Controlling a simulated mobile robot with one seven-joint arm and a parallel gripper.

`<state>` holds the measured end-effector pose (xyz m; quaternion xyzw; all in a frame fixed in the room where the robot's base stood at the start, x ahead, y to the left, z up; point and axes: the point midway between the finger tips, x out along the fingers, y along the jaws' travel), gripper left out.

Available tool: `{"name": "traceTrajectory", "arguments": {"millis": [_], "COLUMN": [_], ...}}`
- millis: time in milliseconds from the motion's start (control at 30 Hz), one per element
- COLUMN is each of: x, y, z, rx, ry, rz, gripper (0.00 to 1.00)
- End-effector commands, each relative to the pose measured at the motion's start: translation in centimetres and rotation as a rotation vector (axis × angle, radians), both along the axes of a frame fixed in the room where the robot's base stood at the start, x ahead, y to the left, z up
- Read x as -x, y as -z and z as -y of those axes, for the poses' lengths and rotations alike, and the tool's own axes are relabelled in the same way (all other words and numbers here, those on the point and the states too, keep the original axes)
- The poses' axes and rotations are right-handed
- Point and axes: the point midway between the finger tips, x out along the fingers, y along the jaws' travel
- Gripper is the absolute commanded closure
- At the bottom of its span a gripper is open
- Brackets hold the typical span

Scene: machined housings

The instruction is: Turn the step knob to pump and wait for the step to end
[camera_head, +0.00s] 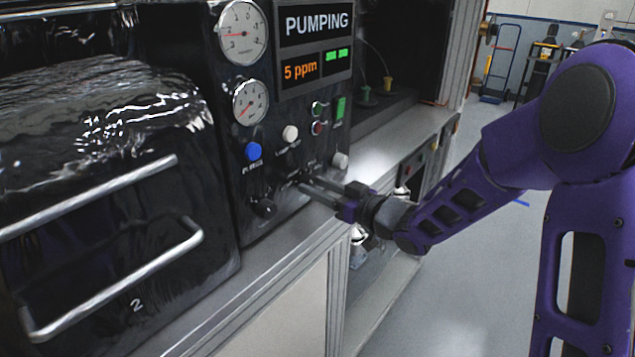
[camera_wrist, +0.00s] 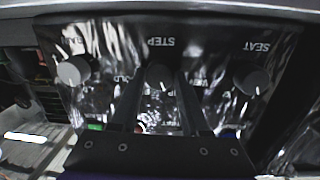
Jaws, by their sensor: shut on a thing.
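My gripper (camera_head: 306,186) reaches the lower part of a black control panel from the right. A pale pointer mark on the knob points down the picture, slightly right. The position labels around it are partly hidden by the fingers. In the head view the fingers hide most of the knob. The display (camera_head: 315,48) above reads PUMPING in white and 5 ppm in orange, beside two green lit boxes.
The seat knob (camera_head: 263,208) and a white knob (camera_head: 340,160) flank the step knob. A blue button (camera_head: 253,151), a white button (camera_head: 290,133) and two gauges (camera_head: 242,33) sit above. A black door with metal handles (camera_head: 110,240) stands left.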

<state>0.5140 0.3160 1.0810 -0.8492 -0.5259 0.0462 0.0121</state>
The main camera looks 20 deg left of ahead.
Motion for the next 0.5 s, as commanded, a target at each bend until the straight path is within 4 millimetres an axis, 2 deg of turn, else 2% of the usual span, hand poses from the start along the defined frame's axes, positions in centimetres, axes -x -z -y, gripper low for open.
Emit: {"name": "traceTrajectory", "arguments": {"millis": [433, 467, 500], "x": [-0.03, -0.03, -0.03], "y": [0.01, 0.01, 0.01], "z": [0.01, 0.01, 0.01], "rx": [-0.004, -0.004, -0.004], "ry": [0.001, 0.001, 0.001], "rz": [-0.009, -0.009, -0.009], "gripper": [1.0, 0.49, 0.42]}}
